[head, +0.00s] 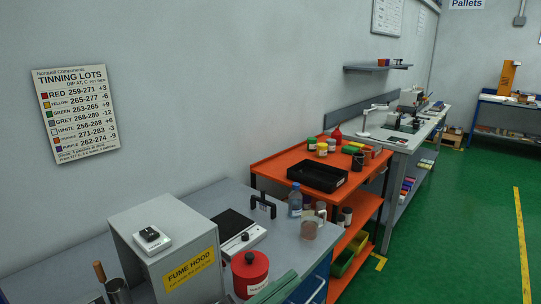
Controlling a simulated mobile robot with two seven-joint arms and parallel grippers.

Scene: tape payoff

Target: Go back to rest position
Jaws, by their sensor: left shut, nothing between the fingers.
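Neither of my grippers can be made out in the head view, and no arm of mine is clear in it. The view looks over a grey bench (183,200) along the left wall and across the room. What my grippers hold or touch is hidden from this view.
A grey fume hood box (130,220) stands at the front left, with a red canister (250,274) beside it. A black device (238,232) and a bottle (295,200) are behind. An orange cart (272,170) bears a black tray (318,177). Green floor (465,210) at right is clear.

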